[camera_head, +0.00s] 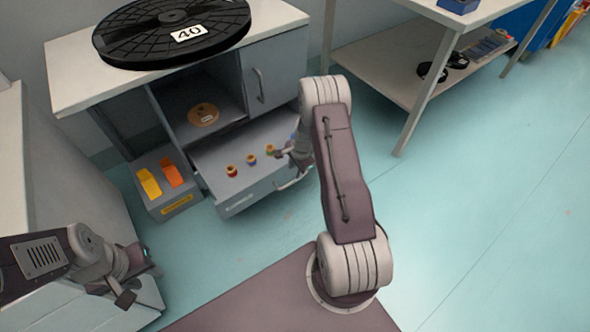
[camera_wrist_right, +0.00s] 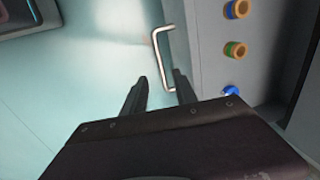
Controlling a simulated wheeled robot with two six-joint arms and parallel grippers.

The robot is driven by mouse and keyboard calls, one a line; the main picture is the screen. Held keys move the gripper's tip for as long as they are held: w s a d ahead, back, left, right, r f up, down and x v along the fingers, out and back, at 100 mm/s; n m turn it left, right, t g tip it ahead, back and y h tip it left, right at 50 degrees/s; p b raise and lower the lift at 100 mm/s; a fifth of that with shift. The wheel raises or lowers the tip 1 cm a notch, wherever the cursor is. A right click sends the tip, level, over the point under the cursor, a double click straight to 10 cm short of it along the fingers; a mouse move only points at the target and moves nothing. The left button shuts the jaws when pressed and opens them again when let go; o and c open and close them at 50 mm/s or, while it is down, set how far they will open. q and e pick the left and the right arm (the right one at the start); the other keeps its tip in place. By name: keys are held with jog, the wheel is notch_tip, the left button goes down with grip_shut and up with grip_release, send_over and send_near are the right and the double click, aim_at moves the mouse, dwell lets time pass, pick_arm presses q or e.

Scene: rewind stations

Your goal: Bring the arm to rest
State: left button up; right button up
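My right arm reaches out to the open drawer (camera_head: 238,205) of the grey cabinet. Its gripper (camera_head: 280,153) is over the drawer's right part in the head view, near the drawer handle (camera_head: 293,181). In the right wrist view the fingers (camera_wrist_right: 160,76) are apart with nothing held. The metal handle (camera_wrist_right: 155,50) shows just beyond and between the tips; I cannot tell whether they touch. My left gripper (camera_head: 112,292) is at the lower left over a pale surface, and its finger gap is unclear.
The drawer holds small coloured spools, including a red one (camera_head: 232,171) and a blue one (camera_wrist_right: 230,91). A large black reel (camera_head: 130,45) marked 40 lies on the cabinet top. A grey bin (camera_head: 160,200) stands left of the drawer. The floor at right is clear.

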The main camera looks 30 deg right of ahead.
jog(key=shift+f, duration=0.1)
dwell(0.3)
jog(key=w+a+r+n+t, duration=0.2)
jog(key=w+a+r, duration=0.35)
jog(key=r, duration=0.45)
jog(key=s+a+r+n, duration=0.5)
jog(key=s+a+r, duration=0.1)
jog(key=a+r, duration=0.35)
jog(key=s+n+g, duration=0.3)
jog(key=s+n, duration=0.7)
jog(key=s, duration=0.8)
notch_tip(320, 180, up, 33)
jog(key=p, duration=3.4)
jog(key=shift+a+r, duration=0.2)
jog(key=shift+a, duration=0.15)
